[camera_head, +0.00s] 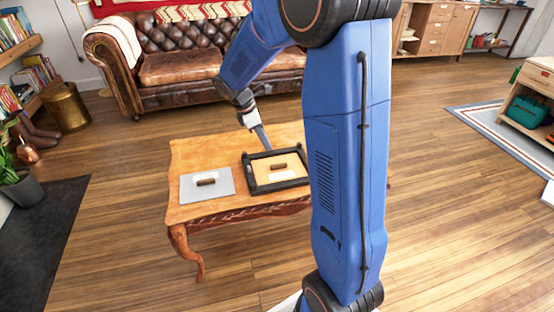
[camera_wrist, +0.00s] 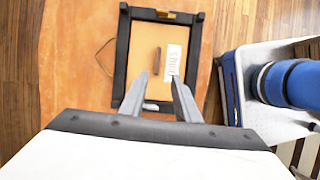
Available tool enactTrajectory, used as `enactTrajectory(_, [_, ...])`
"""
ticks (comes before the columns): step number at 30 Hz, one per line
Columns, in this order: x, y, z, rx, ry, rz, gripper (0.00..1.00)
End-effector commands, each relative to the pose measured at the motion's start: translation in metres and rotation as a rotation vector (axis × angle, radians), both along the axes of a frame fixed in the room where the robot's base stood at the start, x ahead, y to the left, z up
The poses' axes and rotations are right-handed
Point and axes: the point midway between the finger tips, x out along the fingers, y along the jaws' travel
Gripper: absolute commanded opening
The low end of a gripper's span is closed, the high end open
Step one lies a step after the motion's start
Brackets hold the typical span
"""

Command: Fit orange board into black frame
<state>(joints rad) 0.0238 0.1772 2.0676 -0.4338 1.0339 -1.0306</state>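The black frame (camera_head: 247,173) lies on the wooden table, and it also shows in the wrist view (camera_wrist: 122,55). The orange board (camera_head: 262,164) lies within the frame's rails, with a brown handle (camera_head: 279,166) and a white label on it. It shows in the wrist view (camera_wrist: 143,40) too; I cannot tell whether it sits fully flush. My gripper (camera_head: 265,145) is at the frame's far edge in the head view. In the wrist view its two fingers (camera_wrist: 160,85) are apart with nothing clearly held between them, over the board's near part.
A grey board (camera_head: 222,187) with a brown handle lies on the wooden table (camera_head: 195,155), left of the frame. A brown leather sofa (camera_head: 180,65) stands behind the table. The floor in front is clear.

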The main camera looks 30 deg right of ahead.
Motion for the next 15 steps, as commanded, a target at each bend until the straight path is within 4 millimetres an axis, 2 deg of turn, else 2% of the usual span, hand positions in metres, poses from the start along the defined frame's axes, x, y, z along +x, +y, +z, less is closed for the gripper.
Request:
enactTrajectory(9, [-0.063, 0.022, 0.054, 0.061, -0.182, -0.235, 0.29])
enactTrajectory(15, [-0.109, 0.037, 0.081, 0.118, -0.3, -0.405, 0.29])
